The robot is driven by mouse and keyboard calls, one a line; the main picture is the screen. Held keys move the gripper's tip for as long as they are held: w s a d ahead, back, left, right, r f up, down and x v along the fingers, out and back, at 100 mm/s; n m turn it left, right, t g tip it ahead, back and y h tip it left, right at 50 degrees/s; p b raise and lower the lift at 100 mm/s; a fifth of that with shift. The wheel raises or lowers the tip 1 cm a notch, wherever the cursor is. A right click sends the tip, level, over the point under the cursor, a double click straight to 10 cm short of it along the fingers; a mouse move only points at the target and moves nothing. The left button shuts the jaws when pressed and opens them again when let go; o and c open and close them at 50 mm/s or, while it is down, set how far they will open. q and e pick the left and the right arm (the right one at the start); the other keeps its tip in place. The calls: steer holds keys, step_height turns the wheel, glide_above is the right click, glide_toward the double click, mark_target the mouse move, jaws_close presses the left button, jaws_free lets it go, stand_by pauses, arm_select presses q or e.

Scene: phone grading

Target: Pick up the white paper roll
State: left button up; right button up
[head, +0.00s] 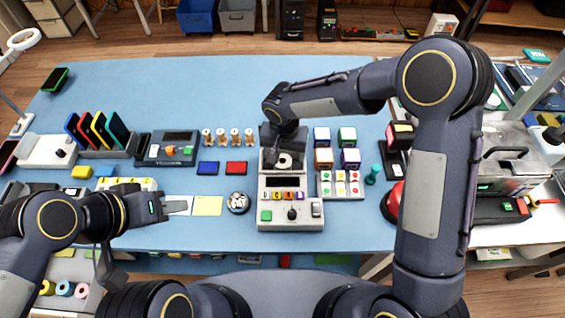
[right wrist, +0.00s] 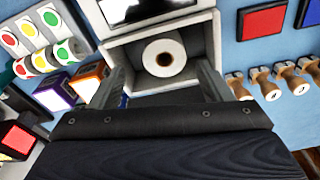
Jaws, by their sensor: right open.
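The white paper roll (right wrist: 163,58) sits in the recess of a grey-white device, its round end with a dark core hole facing the right wrist camera. It also shows small in the head view (head: 285,160), partly covered by my right gripper (head: 283,150). In the right wrist view my right gripper (right wrist: 163,80) is open, one finger on each side of the roll, with nothing between its pads that I can see gripped. My left gripper (head: 158,208) is low at the left, over the table's front part; its jaw opening is unclear.
The device (head: 291,215) has buttons and a screen. Wooden-handled stamps (head: 222,138) and blue and red pads (head: 236,168) stand left of it. Coloured cubes (head: 348,136) and a traffic-light tray (head: 341,188) stand right. The blue table (head: 200,90) is clear at the back.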

mark_target(283, 161)
steer(key=f, duration=0.2)
steer(key=f+p, duration=0.1)
steer(key=shift+a+f, duration=0.3)
steer(key=shift+f, duration=0.1)
steer(key=shift+w+f, duration=0.15)
steer(key=shift+f, duration=0.45)
steer(key=c, duration=1.1)
steer(key=shift+r, duration=0.1)
